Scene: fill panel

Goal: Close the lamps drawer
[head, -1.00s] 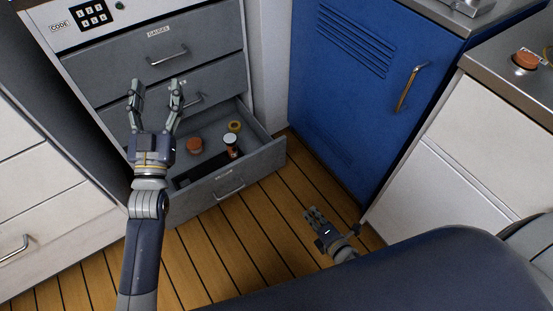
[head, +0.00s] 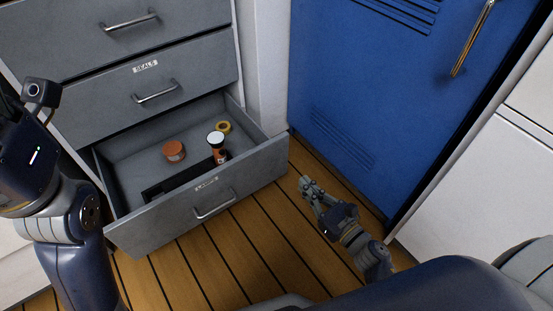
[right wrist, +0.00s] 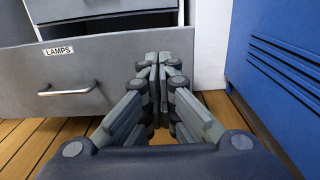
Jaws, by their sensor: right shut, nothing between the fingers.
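The lamps drawer (head: 240,184) is the bottom grey drawer and stands pulled out in the head view. Its front shows in the right wrist view (right wrist: 105,85), with the LAMPS label (right wrist: 58,50) and a metal handle (right wrist: 67,88). My right gripper (head: 307,184) is shut and empty, near the drawer front's right end. In the right wrist view its fingertips (right wrist: 158,62) overlap that end; I cannot tell whether they touch it. My left gripper (head: 22,150) is at the left edge of the head view, its fingers out of sight.
The seals drawer (head: 110,102) above is shut. A blue cabinet door (head: 365,100) stands right. Wooden floor (head: 255,235) is clear before the drawer.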

